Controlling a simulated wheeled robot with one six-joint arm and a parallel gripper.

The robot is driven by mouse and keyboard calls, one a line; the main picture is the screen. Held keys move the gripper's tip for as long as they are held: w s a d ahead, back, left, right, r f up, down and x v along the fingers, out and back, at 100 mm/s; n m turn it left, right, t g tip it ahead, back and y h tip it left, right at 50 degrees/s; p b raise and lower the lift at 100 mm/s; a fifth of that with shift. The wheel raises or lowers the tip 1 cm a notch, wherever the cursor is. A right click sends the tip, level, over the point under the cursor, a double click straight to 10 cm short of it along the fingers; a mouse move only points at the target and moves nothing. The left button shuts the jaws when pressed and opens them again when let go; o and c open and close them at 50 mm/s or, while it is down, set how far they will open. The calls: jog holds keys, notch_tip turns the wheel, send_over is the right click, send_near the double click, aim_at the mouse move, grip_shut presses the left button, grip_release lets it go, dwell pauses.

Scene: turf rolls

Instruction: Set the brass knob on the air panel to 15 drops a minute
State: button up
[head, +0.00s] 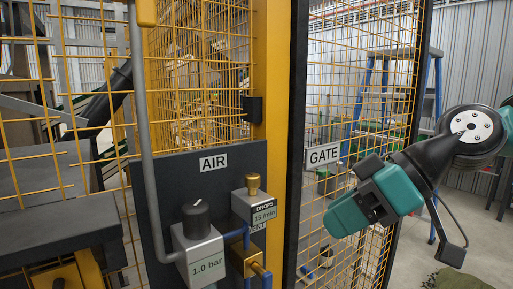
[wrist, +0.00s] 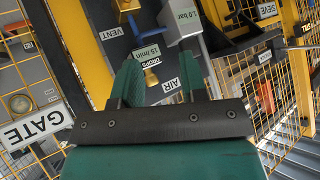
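The dark grey air panel (head: 165,165) carries an AIR label and stands left of the yellow post. The small brass knob (head: 253,184) sits upright on a grey block at the panel's right side. Its DROPS plate (head: 264,214) reads 15 /min. My gripper (head: 347,213) is right of the panel, in front of the mesh gate and clear of the knob. In the wrist view the two teal fingers (wrist: 160,78) are apart with nothing held. The brass knob (wrist: 151,78) shows between them, farther off, and the upside-down plate (wrist: 147,52) also reads 15 /min.
A grey box with a black knob (head: 196,219), marked 1.0 bar, is left of the brass knob. Blue pipes and a brass vent fitting (head: 247,262) are below.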

jog(key=w+d+r+n+t+y+p, duration=0.25)
jog(key=w+d+r, duration=0.2)
jog(key=r, duration=0.45)
jog(key=p, duration=0.4)
send_near(255, 175)
jog(key=shift+g+y, duration=0.25)
jog(key=x, duration=0.9)
jog(key=shift+w+a+f, duration=0.15)
jog(key=shift+w+f, duration=0.05)
jog(key=shift+w, duration=0.15)
jog(key=shift+c, duration=0.2)
jog(key=c, duration=0.6)
